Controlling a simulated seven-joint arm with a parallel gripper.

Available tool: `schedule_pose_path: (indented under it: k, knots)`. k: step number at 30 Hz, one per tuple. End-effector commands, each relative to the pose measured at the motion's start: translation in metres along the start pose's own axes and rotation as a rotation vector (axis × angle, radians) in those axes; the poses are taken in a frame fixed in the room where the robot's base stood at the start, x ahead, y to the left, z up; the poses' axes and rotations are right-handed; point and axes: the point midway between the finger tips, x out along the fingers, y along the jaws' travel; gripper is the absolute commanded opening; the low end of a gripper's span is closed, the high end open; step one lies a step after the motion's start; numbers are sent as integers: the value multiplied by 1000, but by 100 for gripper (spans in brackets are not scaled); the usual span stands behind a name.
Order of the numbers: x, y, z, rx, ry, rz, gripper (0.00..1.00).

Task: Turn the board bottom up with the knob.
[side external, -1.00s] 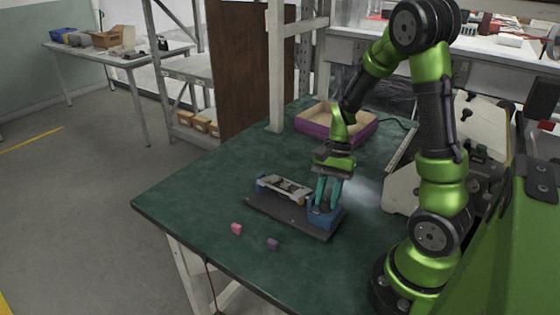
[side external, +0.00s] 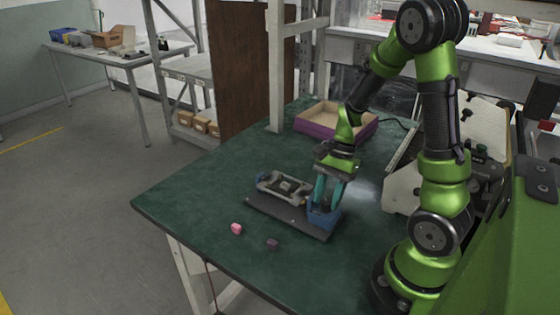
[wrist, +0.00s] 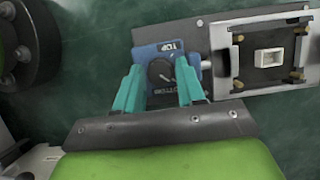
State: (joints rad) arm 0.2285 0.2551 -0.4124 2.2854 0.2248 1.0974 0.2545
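In the wrist view, a black round knob (wrist: 161,72) sits on a blue block (wrist: 145,54) with a TOP label on its far side and a BOTTOM label on its near side. The board (wrist: 266,68) lies in a pale frame right of the block, dark face showing, with a white square part and brass posts. It looks level in the side view (side external: 284,187). My gripper (wrist: 160,64) has its teal fingers on either side of the knob. I cannot tell whether they press on it. In the side view it points down over the blue block (side external: 324,217).
The fixture stands on a dark base plate (side external: 262,207) on the green table (side external: 200,185). A pink cube (side external: 236,229) and a purple cube (side external: 272,244) lie in front of it. A purple-sided tray (side external: 320,127) is behind. The table's left part is clear.

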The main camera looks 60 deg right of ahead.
Motion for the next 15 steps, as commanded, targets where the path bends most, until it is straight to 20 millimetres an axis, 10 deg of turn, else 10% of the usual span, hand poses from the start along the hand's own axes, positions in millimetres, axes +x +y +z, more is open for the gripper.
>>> schedule_pose_path:
  k: [15]
  knots:
    - [-16,-2,0,-3,1,-7,55]
